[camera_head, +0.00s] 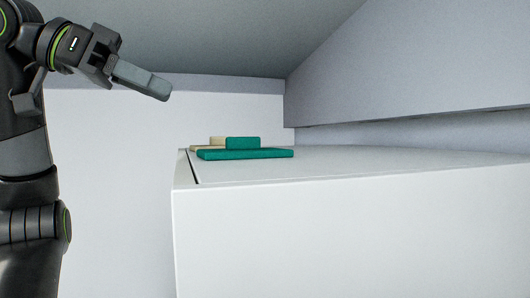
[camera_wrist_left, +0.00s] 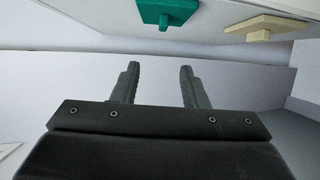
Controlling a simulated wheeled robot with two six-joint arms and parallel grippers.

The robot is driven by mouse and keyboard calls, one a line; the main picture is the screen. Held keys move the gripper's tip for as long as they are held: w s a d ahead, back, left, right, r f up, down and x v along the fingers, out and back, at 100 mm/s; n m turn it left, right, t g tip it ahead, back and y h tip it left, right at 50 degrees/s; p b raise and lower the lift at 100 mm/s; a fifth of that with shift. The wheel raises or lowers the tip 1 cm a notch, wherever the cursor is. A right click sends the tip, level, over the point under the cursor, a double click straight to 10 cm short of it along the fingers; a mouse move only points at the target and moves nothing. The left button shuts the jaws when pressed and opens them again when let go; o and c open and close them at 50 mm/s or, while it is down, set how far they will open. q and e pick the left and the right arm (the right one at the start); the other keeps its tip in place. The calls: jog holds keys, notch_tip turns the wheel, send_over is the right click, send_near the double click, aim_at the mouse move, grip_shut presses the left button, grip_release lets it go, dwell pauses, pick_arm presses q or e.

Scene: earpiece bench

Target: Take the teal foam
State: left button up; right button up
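The teal foam (camera_head: 245,154) lies on the white bench top near its left edge, a flat slab with a smaller raised teal block on it. It also shows at the top of the left wrist view (camera_wrist_left: 167,12). A beige piece of similar form (camera_head: 216,141) sits just behind it, partly hidden; it shows in the left wrist view too (camera_wrist_left: 262,25). My left gripper (camera_head: 158,90) is in the air, left of and above the foam, apart from it. In the left wrist view its two fingers (camera_wrist_left: 158,88) stand apart with nothing between them. My right gripper is not in view.
The white bench (camera_head: 350,220) has a front left corner near the foam, and its top is clear to the right. A grey slanted panel (camera_head: 420,55) overhangs the back right. Free air lies between my left gripper and the bench.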

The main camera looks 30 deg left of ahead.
aim_at(220, 150)
pick_arm(q)
jog(key=p+x, duration=0.1)
jog(key=x, duration=0.9)
jog(key=shift+a+f+p, duration=0.1)
jog(key=shift+p, duration=0.3)
jog(key=shift+f, duration=0.1)
jog(key=shift+w+f, duration=0.1)
jog(key=shift+w, duration=0.05)
jog(key=shift+w+d+f+p, duration=0.2)
jog(key=shift+f+p, duration=0.05)
jog(key=shift+p, duration=0.1)
jog(key=p+x, duration=0.1)
jog(key=x, duration=0.2)
jog(key=shift+w+a+f, duration=0.1)
jog(key=shift+f, duration=0.05)
jog(key=shift+w+d+f, duration=0.2)
jog(key=shift+w+f, duration=0.05)
jog(key=shift+w, duration=0.1)
jog(key=shift+s, duration=0.2)
jog(key=shift+c, duration=1.4)
grip_shut()
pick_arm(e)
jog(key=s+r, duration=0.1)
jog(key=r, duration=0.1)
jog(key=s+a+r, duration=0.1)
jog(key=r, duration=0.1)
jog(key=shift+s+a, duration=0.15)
